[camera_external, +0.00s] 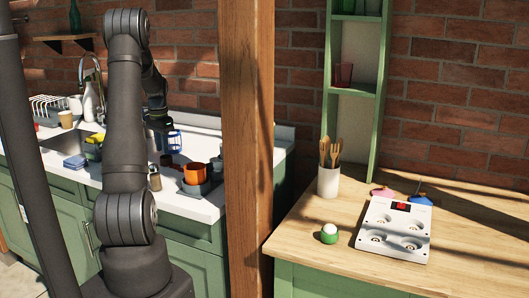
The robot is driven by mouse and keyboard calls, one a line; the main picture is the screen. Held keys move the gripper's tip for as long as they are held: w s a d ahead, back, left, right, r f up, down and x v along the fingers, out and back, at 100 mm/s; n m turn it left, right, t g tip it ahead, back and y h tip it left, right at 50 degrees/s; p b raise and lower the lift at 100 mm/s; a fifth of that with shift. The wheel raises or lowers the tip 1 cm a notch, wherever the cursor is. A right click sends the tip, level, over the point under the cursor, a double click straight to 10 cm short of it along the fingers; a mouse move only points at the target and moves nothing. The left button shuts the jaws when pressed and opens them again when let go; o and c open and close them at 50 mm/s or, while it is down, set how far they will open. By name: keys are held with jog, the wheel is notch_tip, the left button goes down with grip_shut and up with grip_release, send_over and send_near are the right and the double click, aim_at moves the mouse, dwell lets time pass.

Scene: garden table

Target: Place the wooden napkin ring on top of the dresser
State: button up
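The dresser on the right has a light wooden top (310,252) and a green front. I cannot make out the wooden napkin ring for certain. Small brown items (166,160) stand on the white counter behind my arm, too small to identify. My arm rises on the left and bends down over the counter. My gripper (160,122) is at its far end, above the counter and away from the dresser. It is dark, small and partly hidden by my arm, so I cannot see its fingers or whether it holds anything.
A wooden post (248,150) stands between counter and dresser. The dresser bears a utensil crock (328,182), a green cup with a white ball (329,234), a white panel with round recesses (394,229) and a green shelf (332,120). Its front left is clear. An orange pot (194,173) is on the counter.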

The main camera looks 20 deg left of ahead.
notch_tip(320, 180, up, 8)
jog(key=shift+r, duration=0.2)
jog(key=shift+o, duration=0.8)
jog(key=shift+r, duration=0.35)
jog(key=o, duration=0.7)
jog(key=shift+r, duration=0.25)
notch_tip(320, 180, up, 4)
jog(key=m, duration=1.8)
send_over(166, 155)
jog(key=s, duration=0.1)
jog(key=f, duration=0.8)
jog(key=d+f, duration=0.1)
jog(key=f, duration=0.3)
jog(key=shift+s, duration=0.15)
jog(key=shift+d+f, duration=0.1)
jog(key=shift+f, duration=2.45)
